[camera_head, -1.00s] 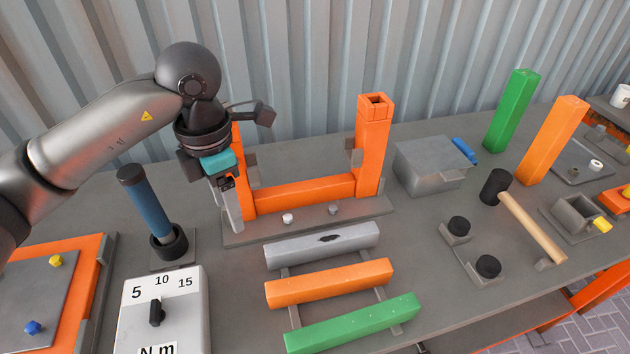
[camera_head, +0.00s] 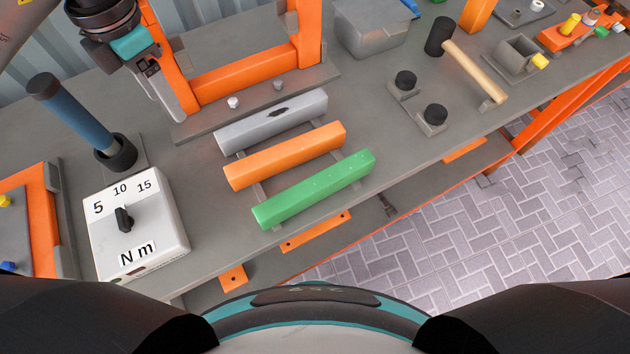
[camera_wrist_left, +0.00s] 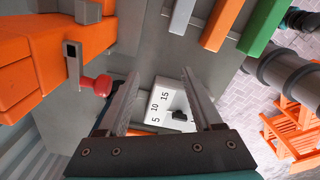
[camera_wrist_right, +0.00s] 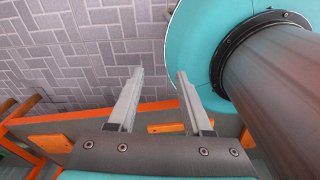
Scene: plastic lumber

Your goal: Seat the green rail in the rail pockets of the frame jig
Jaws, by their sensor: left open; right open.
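The green rail (camera_head: 315,190) lies nearest the bench's front edge, across two grey strips. It also shows at the top of the left wrist view (camera_wrist_left: 262,25). The frame jig (camera_head: 205,122) stands behind it, holding an orange lower rail (camera_head: 245,78) and two orange posts. I cannot make out the rail pockets clearly. My left gripper (camera_head: 162,88) is beside the left post, partly cut off by the picture's top; its open, empty fingers show in the left wrist view (camera_wrist_left: 160,75). My right gripper (camera_wrist_right: 160,75) is open and empty over the bench edge and floor, outside the head view.
An orange rail (camera_head: 285,155) and a grey rail (camera_head: 270,122) lie between the green rail and the jig. A torque dial box (camera_head: 140,225) and a blue-handled tool (camera_head: 75,115) stand left. A mallet (camera_head: 470,70) and a grey bin (camera_head: 370,35) are right.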

